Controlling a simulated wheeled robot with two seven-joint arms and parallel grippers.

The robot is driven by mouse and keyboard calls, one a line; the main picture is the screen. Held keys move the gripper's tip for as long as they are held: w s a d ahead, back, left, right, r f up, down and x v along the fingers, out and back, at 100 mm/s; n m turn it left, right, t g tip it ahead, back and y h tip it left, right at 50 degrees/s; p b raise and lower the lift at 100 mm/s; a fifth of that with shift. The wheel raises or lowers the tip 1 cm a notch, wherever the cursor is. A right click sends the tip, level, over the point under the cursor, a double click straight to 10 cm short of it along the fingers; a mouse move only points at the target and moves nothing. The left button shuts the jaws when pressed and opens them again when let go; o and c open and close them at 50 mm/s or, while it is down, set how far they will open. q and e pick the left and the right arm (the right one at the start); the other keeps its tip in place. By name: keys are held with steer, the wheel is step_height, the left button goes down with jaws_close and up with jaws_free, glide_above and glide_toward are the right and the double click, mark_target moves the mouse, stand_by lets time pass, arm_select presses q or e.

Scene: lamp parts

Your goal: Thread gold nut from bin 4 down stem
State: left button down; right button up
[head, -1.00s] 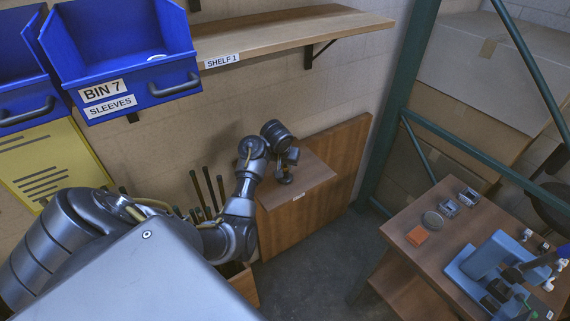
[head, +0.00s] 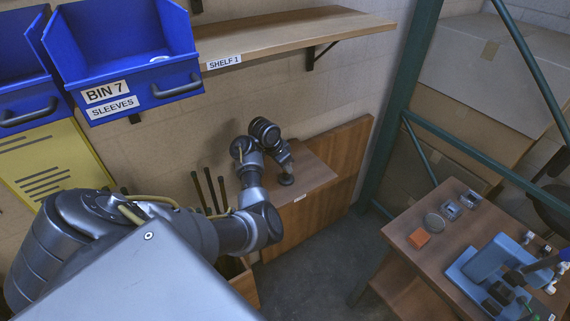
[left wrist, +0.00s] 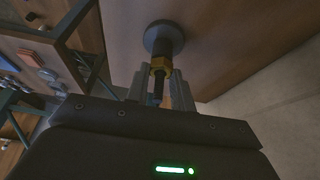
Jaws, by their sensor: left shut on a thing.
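My left gripper (left wrist: 158,92) is shut on the gold nut (left wrist: 162,64), with one finger on each side of it. The nut sits around the dark stem (left wrist: 158,90), close to the round grey base (left wrist: 164,38) in the left wrist view. In the head view my left gripper (head: 286,160) is just above the small dark base (head: 287,180), on a wooden surface by the wall. The nut and stem are too small or hidden to make out there. My right gripper is not in view. Bin 4 is not in view.
A blue bin labelled BIN 7 SLEEVES (head: 125,90) and a wooden shelf (head: 300,35) are above my left arm. Several dark rods (head: 208,188) stand beside it. At right, a wooden cart (head: 400,232) carries an orange block (head: 419,238) and a blue device (head: 490,262).

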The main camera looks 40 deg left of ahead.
arm_select(q)
steer(key=shift+s+d+f, duration=0.15)
steer(key=shift+d+f, duration=0.05)
steer(key=shift+f, duration=0.15)
steer(key=m+h, duration=0.1)
steer(key=m, duration=0.2)
steer(key=shift+a+m+g, duration=0.1)
steer(key=shift+m+g, duration=0.2)
steer(key=shift+g, duration=0.1)
steer(key=m+h, duration=0.1)
steer(key=m, duration=0.2)
steer(key=shift+a+g, duration=0.1)
steer(key=shift+g, duration=0.3)
steer(key=shift+m+h, duration=0.3)
steer(key=shift+m, duration=0.4)
steer(key=m, duration=0.1)
steer(key=m+g, duration=0.1)
steer(key=m, duration=0.1)
steer(key=shift+w+a+h, duration=0.15)
steer(key=shift+w+h, duration=0.05)
steer(key=shift+h, duration=0.2)
steer(key=m+g, duration=0.1)
steer(key=m, duration=0.1)
steer(key=shift+w+m, duration=0.1)
steer(key=shift+m, duration=0.3)
